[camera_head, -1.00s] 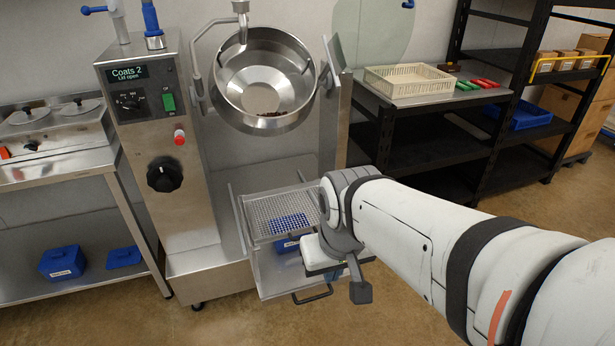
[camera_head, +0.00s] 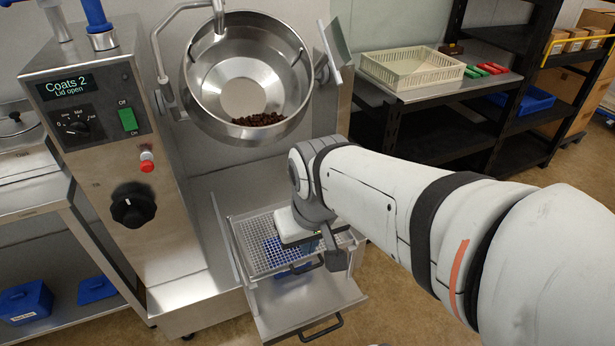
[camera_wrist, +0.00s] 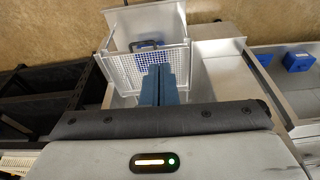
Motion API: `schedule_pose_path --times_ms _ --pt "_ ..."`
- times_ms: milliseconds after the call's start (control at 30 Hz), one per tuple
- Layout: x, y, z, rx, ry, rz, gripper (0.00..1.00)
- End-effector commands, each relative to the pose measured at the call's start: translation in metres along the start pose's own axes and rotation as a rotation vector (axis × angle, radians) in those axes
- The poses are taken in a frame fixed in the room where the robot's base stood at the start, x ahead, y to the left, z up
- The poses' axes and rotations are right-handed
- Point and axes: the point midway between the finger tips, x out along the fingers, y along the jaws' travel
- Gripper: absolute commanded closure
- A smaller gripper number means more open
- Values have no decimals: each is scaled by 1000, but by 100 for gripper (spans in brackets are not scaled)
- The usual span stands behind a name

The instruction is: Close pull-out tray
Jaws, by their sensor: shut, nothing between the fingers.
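Under the machine, a perforated metal tray (camera_head: 258,262) with a handle stands pulled out. A plain steel drawer (camera_head: 290,312), lower and further forward, has its own dark handle (camera_head: 320,329). I cannot tell which of the two the task names. My gripper (camera_head: 308,246) is over the front right of the perforated tray. In the wrist view its blue fingers (camera_wrist: 159,86) are shut and empty, in front of the perforated tray wall (camera_wrist: 130,72) with the tray handle (camera_wrist: 146,45) just beyond. Whether the fingers touch the tray is unclear.
The tempering bowl (camera_head: 248,78) holds dark pieces and hangs above. The control column (camera_head: 100,150) stands left of the tray. A black shelf (camera_head: 440,130) with a cream crate (camera_head: 412,66) stands at the right. Floor shows in front.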

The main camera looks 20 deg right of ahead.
Motion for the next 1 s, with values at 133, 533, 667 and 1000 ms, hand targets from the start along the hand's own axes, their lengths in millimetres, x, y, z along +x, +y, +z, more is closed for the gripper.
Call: schedule_pose_path --times_ms 133,533,667,1000 --pt "0 0 0 0 0 0 100" --pt "128 11 -10 351 -45 -279 100" --pt "194 45 -27 614 22 -419 100" --pt "339 204 -22 1282 338 -523 100"
